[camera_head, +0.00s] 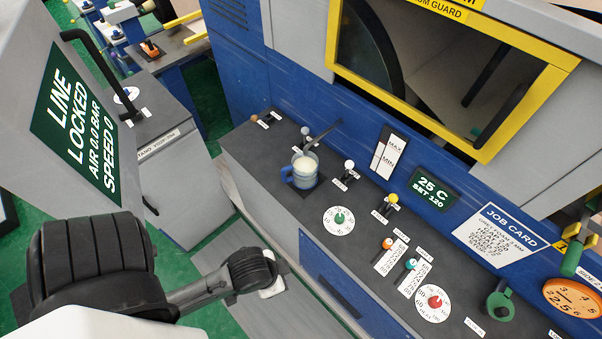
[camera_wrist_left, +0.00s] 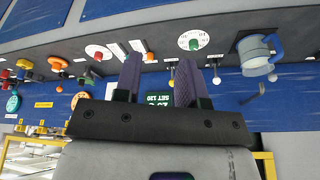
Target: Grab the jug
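The jug (camera_head: 304,169) is a translucent blue cup with a blue handle on its left side and white contents. It stands upright on the dark console ledge in the head view. It also shows in the left wrist view (camera_wrist_left: 257,56), upside down at the right, apart from the fingers. My left gripper (camera_wrist_left: 158,62) is open and empty, its two dark fingers spread towards the console. In the head view my left arm comes in from the lower left; its fingers are hard to make out there. My right gripper is not in view.
A dark lever (camera_head: 323,134) rises just behind the jug. A white dial with a green knob (camera_head: 339,220) lies in front, and a white-knobbed lever (camera_head: 348,165) stands to the jug's right. More knobs and a red dial (camera_head: 433,302) follow along the ledge. A sign panel (camera_head: 82,128) stands at the left.

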